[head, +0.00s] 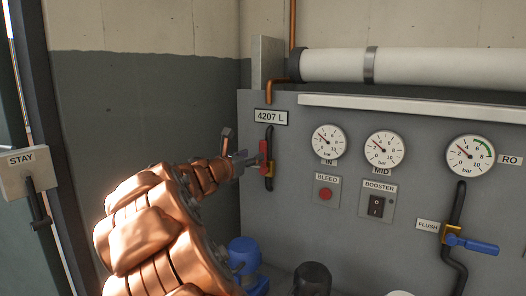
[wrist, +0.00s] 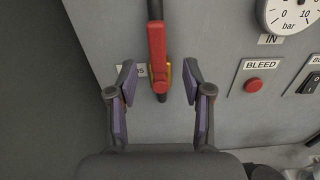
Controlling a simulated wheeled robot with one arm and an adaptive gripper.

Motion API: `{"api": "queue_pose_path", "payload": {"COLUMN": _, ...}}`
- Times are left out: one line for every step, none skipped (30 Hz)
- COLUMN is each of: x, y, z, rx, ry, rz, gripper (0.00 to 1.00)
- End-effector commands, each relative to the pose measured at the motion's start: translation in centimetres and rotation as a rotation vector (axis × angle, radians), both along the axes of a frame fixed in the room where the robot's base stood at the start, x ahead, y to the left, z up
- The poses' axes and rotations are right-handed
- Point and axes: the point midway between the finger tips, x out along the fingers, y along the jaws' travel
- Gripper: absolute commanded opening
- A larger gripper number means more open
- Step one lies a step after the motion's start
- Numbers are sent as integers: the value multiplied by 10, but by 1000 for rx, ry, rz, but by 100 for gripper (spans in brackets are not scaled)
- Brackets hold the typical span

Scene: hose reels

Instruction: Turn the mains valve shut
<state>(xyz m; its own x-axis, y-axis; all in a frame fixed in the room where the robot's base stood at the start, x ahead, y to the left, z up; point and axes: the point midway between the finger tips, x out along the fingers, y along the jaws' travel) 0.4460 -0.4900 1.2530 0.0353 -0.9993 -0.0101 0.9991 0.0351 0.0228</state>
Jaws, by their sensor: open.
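The mains valve has a red lever (head: 264,151) on a black vertical pipe at the panel's left, under the 4207 L plate. In the wrist view the red lever (wrist: 157,45) stands upright, in line with the pipe, with a yellow body behind it. My gripper (wrist: 159,82) is open, its two fingers left and right of the lever's lower part with gaps on both sides. In the head view my gripper (head: 250,163) is close to the lever from the left.
To the right are the BLEED button (head: 325,194), BOOSTER switch (head: 376,206), several gauges and the blue FLUSH lever (head: 474,245). Below are blue (head: 243,258) and black (head: 312,279) rounded parts. A STAY switch box (head: 27,172) is at the far left.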

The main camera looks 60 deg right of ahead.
Motion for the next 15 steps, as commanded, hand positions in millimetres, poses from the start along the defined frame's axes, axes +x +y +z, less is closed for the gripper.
{"api": "queue_pose_path", "payload": {"x": 3, "y": -3, "z": 1, "rx": -9, "ry": 17, "rz": 5, "gripper": 50}}
{"api": "queue_pose_path", "payload": {"x": 3, "y": -5, "z": 2, "rx": -11, "ry": 24, "rz": 6, "gripper": 50}}
{"api": "queue_pose_path", "payload": {"x": 4, "y": -9, "z": 2, "rx": -12, "ry": 28, "rz": 7, "gripper": 50}}
{"api": "queue_pose_path", "payload": {"x": 4, "y": -11, "z": 2, "rx": -12, "ry": 29, "rz": 7, "gripper": 50}}
{"api": "queue_pose_path", "payload": {"x": 5, "y": -15, "z": 2, "rx": -12, "ry": 29, "rz": 7, "gripper": 50}}
{"api": "queue_pose_path", "payload": {"x": 5, "y": -19, "z": 2, "rx": -12, "ry": 28, "rz": 7, "gripper": 50}}
{"api": "queue_pose_path", "payload": {"x": 5, "y": -24, "z": 2, "rx": -11, "ry": 27, "rz": 6, "gripper": 50}}
{"api": "queue_pose_path", "payload": {"x": 5, "y": -28, "z": 2, "rx": -11, "ry": 26, "rz": 6, "gripper": 50}}
{"api": "queue_pose_path", "payload": {"x": 5, "y": -34, "z": 2, "rx": -11, "ry": 25, "rz": 5, "gripper": 50}}
{"api": "queue_pose_path", "payload": {"x": 5, "y": -39, "z": 2, "rx": -10, "ry": 25, "rz": 6, "gripper": 50}}
{"api": "queue_pose_path", "payload": {"x": 5, "y": -43, "z": 2, "rx": -10, "ry": 24, "rz": 5, "gripper": 50}}
{"api": "queue_pose_path", "payload": {"x": 5, "y": -49, "z": 2, "rx": -10, "ry": 25, "rz": 5, "gripper": 50}}
{"api": "queue_pose_path", "payload": {"x": 5, "y": -53, "z": 3, "rx": -11, "ry": 25, "rz": 5, "gripper": 50}}
{"api": "queue_pose_path", "payload": {"x": 5, "y": -57, "z": 2, "rx": -10, "ry": 25, "rz": 5, "gripper": 50}}
{"api": "queue_pose_path", "payload": {"x": 6, "y": -61, "z": 2, "rx": -10, "ry": 25, "rz": 6, "gripper": 50}}
